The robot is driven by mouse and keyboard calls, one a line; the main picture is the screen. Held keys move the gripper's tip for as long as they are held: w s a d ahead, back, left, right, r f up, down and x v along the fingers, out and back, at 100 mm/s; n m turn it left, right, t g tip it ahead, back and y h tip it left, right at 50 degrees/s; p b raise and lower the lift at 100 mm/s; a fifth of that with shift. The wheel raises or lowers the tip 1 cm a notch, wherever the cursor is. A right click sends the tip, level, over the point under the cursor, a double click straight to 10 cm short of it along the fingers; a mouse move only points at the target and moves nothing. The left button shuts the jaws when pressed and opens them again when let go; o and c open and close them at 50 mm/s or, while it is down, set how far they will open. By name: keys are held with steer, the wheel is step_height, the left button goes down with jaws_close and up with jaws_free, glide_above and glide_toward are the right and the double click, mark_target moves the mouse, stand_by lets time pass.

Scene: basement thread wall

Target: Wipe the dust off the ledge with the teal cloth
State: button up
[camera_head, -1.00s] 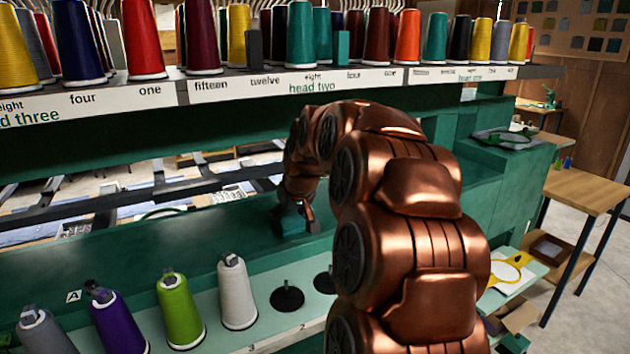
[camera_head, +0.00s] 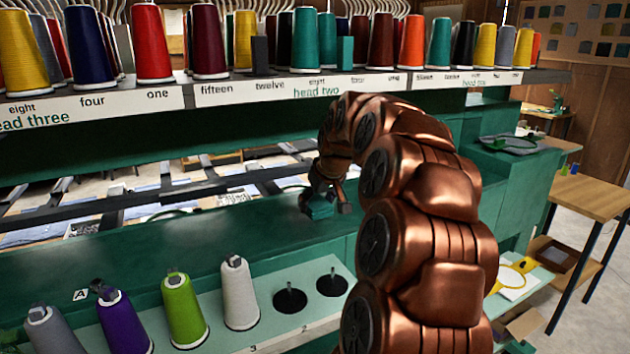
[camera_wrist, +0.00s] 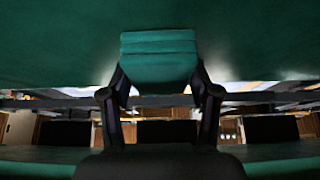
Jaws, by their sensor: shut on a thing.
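My gripper (camera_head: 328,205) is shut on the folded teal cloth (camera_head: 318,208). In the wrist view the cloth (camera_wrist: 159,58) sits between the two dark fingers (camera_wrist: 160,92), its folded layers facing the camera. The green ledge (camera_head: 215,258) runs across the middle of the head view, below the open gap in the machine. The cloth is at or just over the ledge's right part; I cannot tell whether it touches. Pale, hazy patches show on the ledge toward the left. My arm hides the ledge's right end.
Thread cones, white (camera_head: 238,292), lime (camera_head: 183,310) and purple (camera_head: 123,322), stand on the lower shelf in front of the ledge, beside two empty dark holders (camera_head: 290,299). Above hangs a rack (camera_head: 230,92) full of cones. A wooden table (camera_head: 590,196) stands at right.

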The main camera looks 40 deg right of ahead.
steer(key=shift+w+r+p, duration=0.1)
steer(key=shift+r+p, duration=0.5)
steer(key=shift+r, duration=1.85)
